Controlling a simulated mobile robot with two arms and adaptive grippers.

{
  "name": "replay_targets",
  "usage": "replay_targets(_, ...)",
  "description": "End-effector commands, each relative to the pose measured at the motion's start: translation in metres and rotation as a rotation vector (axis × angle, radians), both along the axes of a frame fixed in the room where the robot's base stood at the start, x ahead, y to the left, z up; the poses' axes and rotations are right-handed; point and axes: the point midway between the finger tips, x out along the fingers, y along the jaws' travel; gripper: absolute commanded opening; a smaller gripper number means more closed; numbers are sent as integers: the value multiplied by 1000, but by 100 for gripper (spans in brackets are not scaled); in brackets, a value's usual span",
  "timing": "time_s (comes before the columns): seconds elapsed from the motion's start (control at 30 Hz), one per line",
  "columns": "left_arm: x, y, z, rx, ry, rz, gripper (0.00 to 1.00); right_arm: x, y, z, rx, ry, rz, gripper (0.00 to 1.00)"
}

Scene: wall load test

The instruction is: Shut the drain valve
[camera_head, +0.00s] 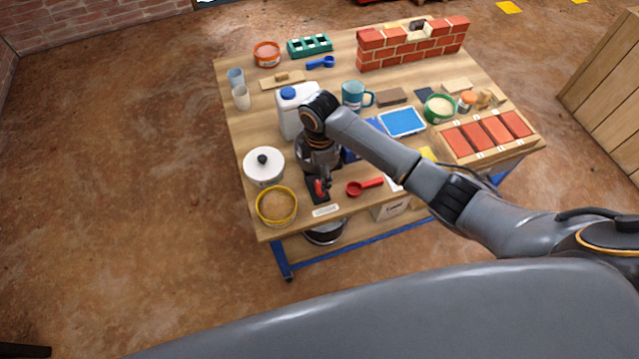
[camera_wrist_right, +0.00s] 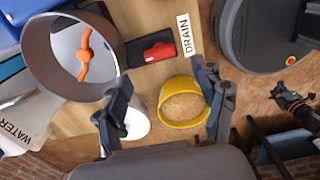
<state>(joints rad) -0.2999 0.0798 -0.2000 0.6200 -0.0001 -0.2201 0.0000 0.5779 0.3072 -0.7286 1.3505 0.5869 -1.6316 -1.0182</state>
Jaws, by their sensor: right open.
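The drain valve has a red handle (camera_wrist_right: 159,52) on a black plate, beside a white DRAIN label (camera_wrist_right: 184,35). In the head view the red handle (camera_head: 320,188) shows at the table's near edge, just behind the label (camera_head: 326,211). My right gripper (camera_head: 321,178) is low over the valve, partly covering it. The handle lies ahead of the fingers, and I see no contact. I do not make out my left gripper.
A yellow-rimmed bowl (camera_head: 276,206) and a white lidded pot (camera_head: 263,165) stand left of the valve. A red scoop (camera_head: 364,187) lies to its right. A white jug (camera_head: 289,112) stands behind.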

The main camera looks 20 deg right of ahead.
Motion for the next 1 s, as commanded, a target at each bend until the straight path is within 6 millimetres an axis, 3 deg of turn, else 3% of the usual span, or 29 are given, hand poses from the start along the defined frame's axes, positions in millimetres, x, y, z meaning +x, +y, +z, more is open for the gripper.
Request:
replay_targets(0.1,0,0,-3,0,0,0,0,-1,1,-27,0,3,-1,70)
replay_targets(0.3,0,0,-5,0,0,0,0,0,1,-56,1,0,-1,70)
replay_targets(0.5,0,0,-6,0,0,0,0,0,0,-67,0,-2,0,70)
replay_targets(0.77,0,0,-6,0,0,0,0,0,1,-68,0,-2,0,70)
replay_targets(1.0,0,0,-6,0,0,0,0,0,1,-67,1,-2,0,21)
